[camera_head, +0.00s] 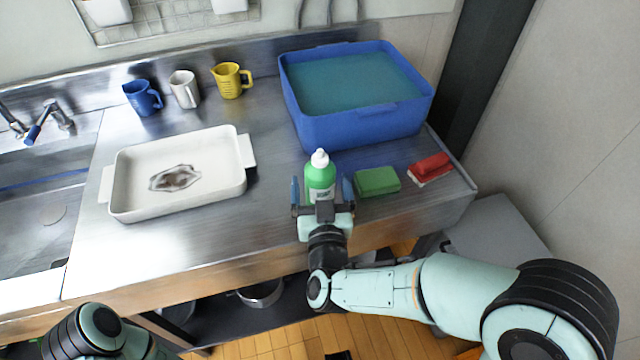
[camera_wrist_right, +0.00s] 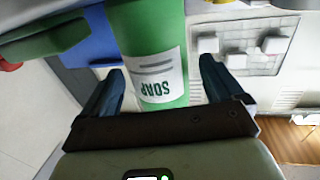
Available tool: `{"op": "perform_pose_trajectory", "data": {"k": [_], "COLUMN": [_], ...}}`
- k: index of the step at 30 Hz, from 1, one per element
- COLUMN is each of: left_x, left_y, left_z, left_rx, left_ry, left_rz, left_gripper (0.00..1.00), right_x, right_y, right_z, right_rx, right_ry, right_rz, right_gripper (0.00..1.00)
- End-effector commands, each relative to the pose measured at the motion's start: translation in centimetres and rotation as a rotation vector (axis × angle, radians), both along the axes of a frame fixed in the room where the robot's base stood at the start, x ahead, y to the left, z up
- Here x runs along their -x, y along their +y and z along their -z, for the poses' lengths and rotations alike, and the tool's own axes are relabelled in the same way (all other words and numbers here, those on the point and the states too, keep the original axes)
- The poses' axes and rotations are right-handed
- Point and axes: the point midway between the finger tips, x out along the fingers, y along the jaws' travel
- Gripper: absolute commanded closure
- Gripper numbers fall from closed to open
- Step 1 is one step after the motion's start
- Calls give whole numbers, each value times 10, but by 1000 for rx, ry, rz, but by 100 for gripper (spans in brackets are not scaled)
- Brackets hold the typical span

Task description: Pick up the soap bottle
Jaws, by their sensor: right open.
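The soap bottle (camera_head: 320,174) is green with a white cap and stands upright near the front edge of the steel counter. My right gripper (camera_head: 321,190) is open, with one finger on each side of the bottle. In the right wrist view the bottle (camera_wrist_right: 150,45) with its white SOAP label shows between the open fingers of the right gripper (camera_wrist_right: 165,90), with gaps visible beside it. The bottle's lower part is hidden by the gripper in the head view. Of my left arm, only a part shows at the bottom left; its gripper is not visible.
A blue tub (camera_head: 350,127) of water stands behind the bottle. A green sponge (camera_head: 377,181) and a red brush (camera_head: 430,167) lie to its right. A white tray (camera_head: 210,200) with a dark stain is to the left. Blue (camera_head: 141,97), white (camera_head: 184,88) and yellow (camera_head: 229,80) jugs stand behind.

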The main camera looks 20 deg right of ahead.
Motion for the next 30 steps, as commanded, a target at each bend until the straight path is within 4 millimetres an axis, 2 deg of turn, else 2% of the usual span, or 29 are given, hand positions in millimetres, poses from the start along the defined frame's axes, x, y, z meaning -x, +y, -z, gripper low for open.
{"op": "perform_pose_trajectory", "data": {"k": [4, 12, 14, 18, 19, 30], "left_x": [-7, -8, -8, -8, -8, -4], "left_y": [3, 4, 3, 3, 3, 2], "left_z": [6, 6, 6, 6, 6, 2], "left_rx": [-9, -10, -10, -10, -10, -5], "left_ry": [-19, -22, -21, -21, -21, -11], "left_rz": [-8, -9, -9, -9, -9, -5], "left_gripper": [57, 57, 57, 57, 57, 57], "right_x": [-17, -20, -20, -20, -20, -20], "right_y": [-3, -4, -4, -4, -4, -4], "right_z": [1, 0, 0, 0, 0, -8], "right_rx": [-1, -1, -1, -1, -1, -2], "right_ry": [0, 1, 1, 1, 1, -2], "right_rz": [2, 0, 0, 0, 0, 1], "right_gripper": [6, 6, 22, 68, 73, 74]}}
